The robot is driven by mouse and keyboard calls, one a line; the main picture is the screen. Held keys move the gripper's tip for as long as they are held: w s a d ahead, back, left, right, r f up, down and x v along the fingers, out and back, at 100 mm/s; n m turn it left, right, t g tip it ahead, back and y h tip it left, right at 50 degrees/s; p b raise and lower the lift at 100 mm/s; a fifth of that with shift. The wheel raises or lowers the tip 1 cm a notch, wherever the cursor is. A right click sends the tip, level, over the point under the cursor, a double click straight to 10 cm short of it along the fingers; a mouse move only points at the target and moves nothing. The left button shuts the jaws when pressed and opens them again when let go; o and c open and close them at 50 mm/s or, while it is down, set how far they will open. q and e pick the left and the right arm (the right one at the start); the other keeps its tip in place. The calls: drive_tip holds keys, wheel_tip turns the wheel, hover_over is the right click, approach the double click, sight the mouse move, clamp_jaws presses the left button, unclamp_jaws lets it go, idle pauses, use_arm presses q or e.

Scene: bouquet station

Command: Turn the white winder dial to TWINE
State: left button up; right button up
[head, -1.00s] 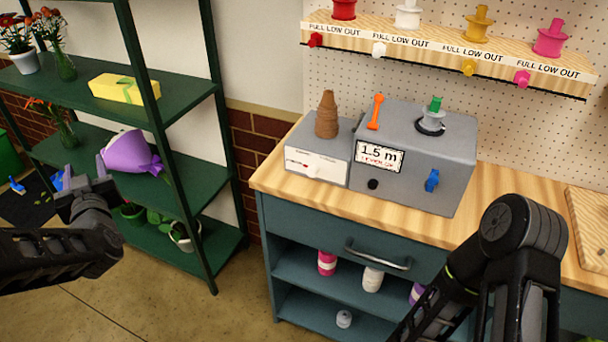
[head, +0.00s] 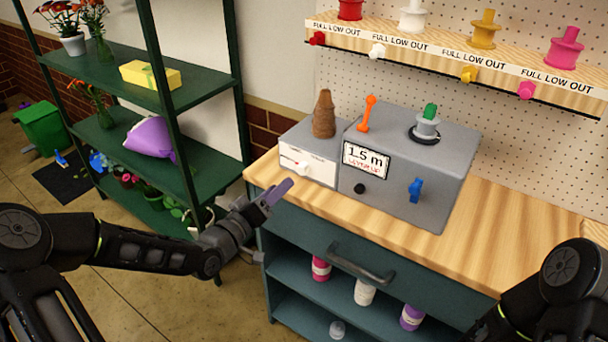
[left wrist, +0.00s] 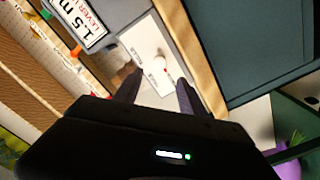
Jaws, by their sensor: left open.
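The white winder dial (head: 304,169) sits on the white front panel of the small grey box at the left of the winder (head: 415,150). In the left wrist view the dial (left wrist: 160,65) shows beyond and between my fingertips; its lettering is too small to read. My left gripper (head: 281,190) is open and empty, in front of and a little below-left of the panel, apart from the dial. The fingers also show in the left wrist view (left wrist: 157,88). My right arm shows at the lower right, but its gripper is out of view.
The winder has a "1.5 m" display (head: 366,160), an orange lever (head: 366,113), a black knob (head: 360,189) and a blue knob (head: 415,190). A brown stacked cone (head: 324,115) stands on the small box. Green shelves (head: 195,90) stand left. The wooden counter (head: 490,225) is clear at front right.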

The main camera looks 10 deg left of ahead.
sight(299, 171)
use_arm(q)
drive_tip(key=shift+p+x, duration=0.6)
drive_tip(key=shift+x, duration=3.35)
clamp_jaws()
